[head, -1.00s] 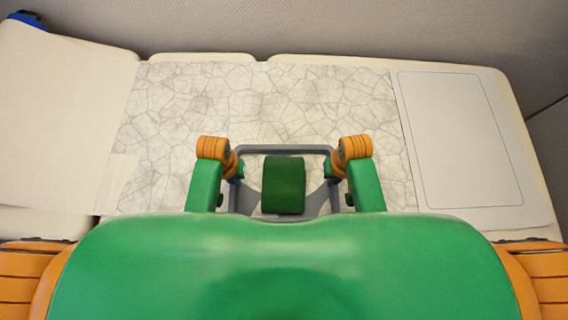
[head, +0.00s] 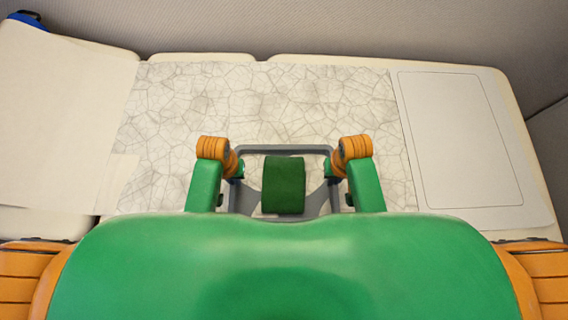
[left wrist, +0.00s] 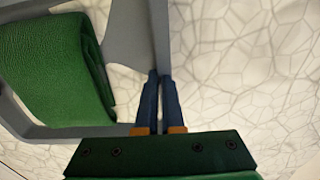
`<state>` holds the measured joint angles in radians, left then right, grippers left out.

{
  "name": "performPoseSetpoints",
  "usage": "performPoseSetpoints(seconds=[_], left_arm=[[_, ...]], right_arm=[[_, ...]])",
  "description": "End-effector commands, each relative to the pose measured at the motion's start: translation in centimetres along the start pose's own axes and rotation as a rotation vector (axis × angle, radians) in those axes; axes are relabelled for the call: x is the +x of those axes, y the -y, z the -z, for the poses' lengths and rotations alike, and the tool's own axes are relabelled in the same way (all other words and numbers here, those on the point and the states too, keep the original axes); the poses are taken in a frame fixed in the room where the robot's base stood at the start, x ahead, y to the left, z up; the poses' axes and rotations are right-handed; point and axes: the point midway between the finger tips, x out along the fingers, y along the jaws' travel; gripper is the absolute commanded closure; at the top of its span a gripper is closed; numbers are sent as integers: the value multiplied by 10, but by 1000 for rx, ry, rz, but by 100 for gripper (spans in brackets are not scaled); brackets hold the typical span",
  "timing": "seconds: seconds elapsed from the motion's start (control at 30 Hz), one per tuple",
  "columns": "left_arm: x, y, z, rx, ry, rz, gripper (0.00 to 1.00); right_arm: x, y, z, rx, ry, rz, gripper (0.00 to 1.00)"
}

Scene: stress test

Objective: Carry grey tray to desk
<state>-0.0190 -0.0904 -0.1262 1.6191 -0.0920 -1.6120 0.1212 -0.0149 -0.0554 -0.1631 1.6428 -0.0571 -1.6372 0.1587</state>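The grey tray (head: 284,149) is in the middle of the head view, over the cracked-pattern surface, in front of my body. A dark green block-like item (head: 284,185) with a cloth-like texture lies within its rim; it also shows in the left wrist view (left wrist: 52,70). My left gripper (head: 237,178) is at the tray's left side. In the left wrist view its blue fingers (left wrist: 159,90) are together on the tray's grey rim (left wrist: 159,35). My right gripper (head: 332,178) is at the tray's right side; its fingertips are too hidden to read. The tray's near edge is partly hidden by my body.
A cracked-pattern white surface (head: 250,100) spreads around the tray and looks clear. A plain white panel with a rounded outline (head: 455,140) lies to the right. A cream panel (head: 60,110) lies left, with a blue object (head: 27,20) at its far corner. A grey wall (head: 300,25) stands behind.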

Motion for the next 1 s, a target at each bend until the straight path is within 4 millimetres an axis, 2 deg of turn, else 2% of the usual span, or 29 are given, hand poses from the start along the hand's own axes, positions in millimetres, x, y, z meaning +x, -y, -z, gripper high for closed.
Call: performPoseSetpoints(seconds=[0.37,0.47,0.73,1.0], left_arm=[[-1,0,0,0,-1,1,100],[-9,0,0,0,-1,1,100],[-53,0,0,0,0,1,100],[-50,0,0,0,0,1,100]], right_arm=[[-1,0,0,0,-1,0,100],[-9,0,0,0,-1,-1,100],[-53,0,0,0,-1,-1,100],[-50,0,0,0,-1,-1,100]])
